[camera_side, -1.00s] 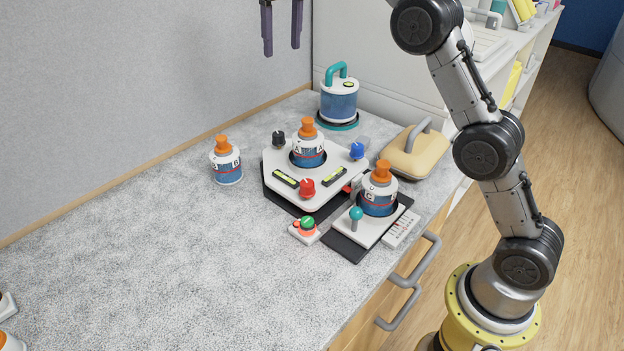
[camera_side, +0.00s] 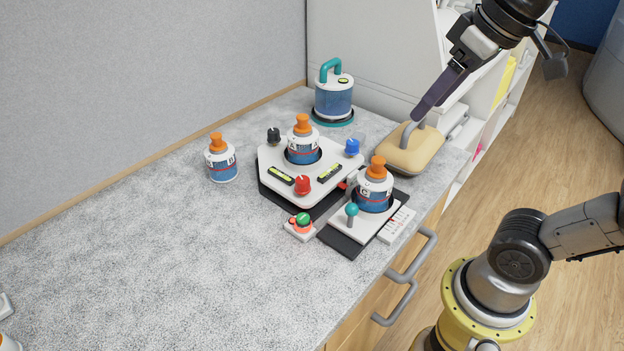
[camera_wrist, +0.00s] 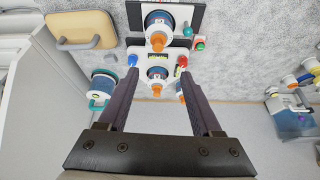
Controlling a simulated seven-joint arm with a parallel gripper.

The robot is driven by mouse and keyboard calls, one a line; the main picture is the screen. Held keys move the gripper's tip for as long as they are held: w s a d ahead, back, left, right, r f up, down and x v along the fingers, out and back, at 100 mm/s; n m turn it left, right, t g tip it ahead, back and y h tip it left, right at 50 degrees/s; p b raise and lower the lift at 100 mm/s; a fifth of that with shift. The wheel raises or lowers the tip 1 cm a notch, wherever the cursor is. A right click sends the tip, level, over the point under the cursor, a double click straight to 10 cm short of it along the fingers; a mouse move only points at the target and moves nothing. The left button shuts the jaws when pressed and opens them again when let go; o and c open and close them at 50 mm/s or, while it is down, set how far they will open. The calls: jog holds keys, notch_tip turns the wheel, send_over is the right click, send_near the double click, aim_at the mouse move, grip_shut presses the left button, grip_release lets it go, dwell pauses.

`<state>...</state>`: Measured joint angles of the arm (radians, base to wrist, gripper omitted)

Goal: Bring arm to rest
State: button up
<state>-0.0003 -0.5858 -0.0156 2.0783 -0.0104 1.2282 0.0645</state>
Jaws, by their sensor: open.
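My gripper (camera_side: 417,115) is at the upper right in the side view, its dark fingers pointing down and left in front of the tan block with a grey handle (camera_side: 408,155). In the wrist view my gripper (camera_wrist: 160,85) has its two fingers spread wide with nothing held between them. In the side view, a bottle marked A (camera_side: 302,145) stands in the white hexagonal device (camera_side: 330,185). A bottle marked C (camera_side: 374,190) stands on the smaller device with a teal-knobbed lever (camera_side: 351,212). Another bottle (camera_side: 221,162) stands alone on the counter to the left.
A blue canister with a teal handle (camera_side: 333,95) stands at the back of the counter (camera_side: 130,270). A small box with a green knob (camera_side: 301,222) sits in front. Drawer handles (camera_side: 405,285) stick out from the front. The left counter is mostly clear.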

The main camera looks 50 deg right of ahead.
jog(key=s+f, duration=0.3)
jog(key=f, duration=0.7)
jog(key=shift+s+f+n+t, duration=0.15)
jog(key=shift+f+n+t, duration=0.15)
jog(key=shift+f+n, duration=0.1)
jog(key=shift+a+r, duration=0.1)
dwell(1.8)
